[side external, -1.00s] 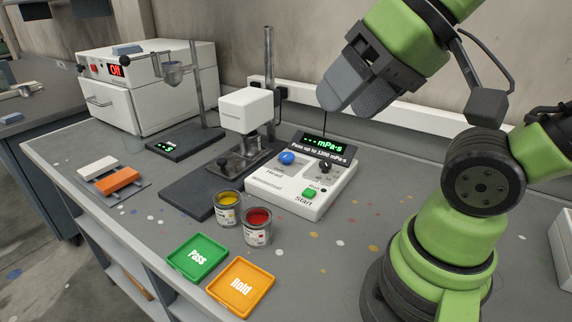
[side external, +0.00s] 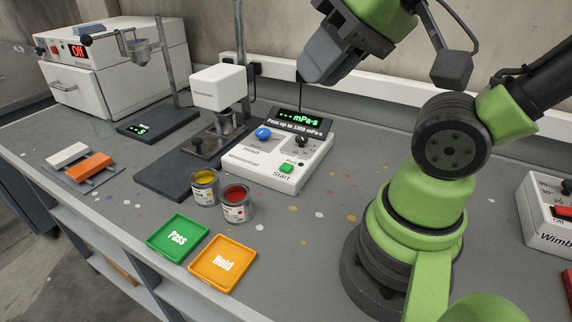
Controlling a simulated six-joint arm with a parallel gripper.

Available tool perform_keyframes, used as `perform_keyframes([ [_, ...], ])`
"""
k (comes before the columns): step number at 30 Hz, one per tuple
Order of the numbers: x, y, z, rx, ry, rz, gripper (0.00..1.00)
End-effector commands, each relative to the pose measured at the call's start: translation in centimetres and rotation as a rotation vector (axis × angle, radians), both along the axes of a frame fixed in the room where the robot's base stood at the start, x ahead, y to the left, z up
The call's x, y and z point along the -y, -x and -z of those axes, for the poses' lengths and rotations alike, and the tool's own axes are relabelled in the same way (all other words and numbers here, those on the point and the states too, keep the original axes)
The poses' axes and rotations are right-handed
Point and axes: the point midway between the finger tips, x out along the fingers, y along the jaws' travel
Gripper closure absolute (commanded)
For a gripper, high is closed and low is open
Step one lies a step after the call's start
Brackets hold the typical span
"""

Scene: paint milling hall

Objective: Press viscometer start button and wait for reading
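The white viscometer control unit (side external: 262,160) stands on the bench. Its green Start button (side external: 286,168) is at the front right corner, with a blue knob (side external: 263,133) and a black knob (side external: 302,141) behind it. The tilted display (side external: 301,120) shows green dashes and "mPa·s", with no number, above a line reading "Paste up to 1300 mPa·s". The white viscometer head (side external: 218,87) is on its post, left of the unit. My gripper (side external: 322,68) is above and behind the display, well clear of the Start button. Its dark fingers look closed together and empty.
A yellow paint can (side external: 205,189) and a red paint can (side external: 236,206) stand in front of the viscometer. Green Pass (side external: 179,238) and orange Hold (side external: 222,262) trays lie nearer. An oven (side external: 115,75) reading Off is at the back left. A white device (side external: 549,215) stands far right.

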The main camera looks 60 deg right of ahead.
Motion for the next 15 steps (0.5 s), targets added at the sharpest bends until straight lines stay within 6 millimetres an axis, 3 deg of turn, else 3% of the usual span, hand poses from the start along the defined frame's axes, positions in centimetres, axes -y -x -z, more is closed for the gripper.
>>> perform_keyframes([
  [2, 0.00, 0.00, 0.00, 0.000, 0.000, 0.000, 1.00],
  [15, 0.00, 0.00, 0.00, 0.000, 0.000, 0.000, 1.00],
])
